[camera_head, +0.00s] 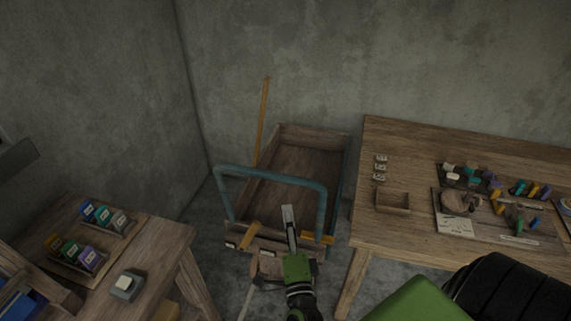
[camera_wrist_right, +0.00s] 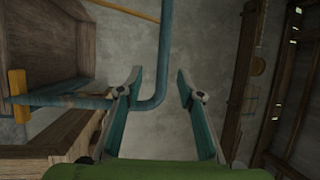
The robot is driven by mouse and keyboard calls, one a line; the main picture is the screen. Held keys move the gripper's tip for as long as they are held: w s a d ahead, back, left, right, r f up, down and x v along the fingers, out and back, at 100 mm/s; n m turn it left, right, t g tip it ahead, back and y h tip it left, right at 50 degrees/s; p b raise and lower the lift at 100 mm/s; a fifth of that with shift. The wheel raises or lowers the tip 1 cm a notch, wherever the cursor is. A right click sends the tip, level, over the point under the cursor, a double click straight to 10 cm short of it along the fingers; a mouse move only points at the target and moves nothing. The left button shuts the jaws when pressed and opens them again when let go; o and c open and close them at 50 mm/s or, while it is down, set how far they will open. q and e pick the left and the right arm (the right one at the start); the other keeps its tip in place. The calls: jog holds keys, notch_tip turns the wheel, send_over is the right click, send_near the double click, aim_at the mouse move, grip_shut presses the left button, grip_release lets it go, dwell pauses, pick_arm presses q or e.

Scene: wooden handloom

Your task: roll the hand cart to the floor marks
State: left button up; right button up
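The hand cart (camera_head: 295,180) is an open wooden box on the floor by the back wall, with a blue tubular handle (camera_head: 270,176) at its near end. My right gripper (camera_head: 289,212) is at this near end. In the right wrist view my gripper (camera_wrist_right: 158,82) is open, and a bent part of the blue handle (camera_wrist_right: 163,60) shows between its fingers; contact cannot be told. Orange pieces (camera_head: 318,238) show at the cart's near end. A pale strip (camera_head: 248,300) shows on the floor; I cannot tell whether it is a floor mark. My left gripper is out of view.
A wooden table (camera_head: 385,135) with small parts and a little tray (camera_head: 392,201) stands close on the cart's right. Another table (camera_head: 165,240) with racks of coloured spools stands at left. A yellow pole (camera_head: 263,115) shows behind the cart. Grey floor shows between the tables.

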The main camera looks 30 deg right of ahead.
aim_at(283, 178)
jog(key=x, duration=0.9)
jog(key=b+x, duration=0.1)
jog(key=x, duration=0.3)
jog(key=shift+w+d+r, duration=0.2)
jog(key=shift+r, duration=0.15)
grip_shut()
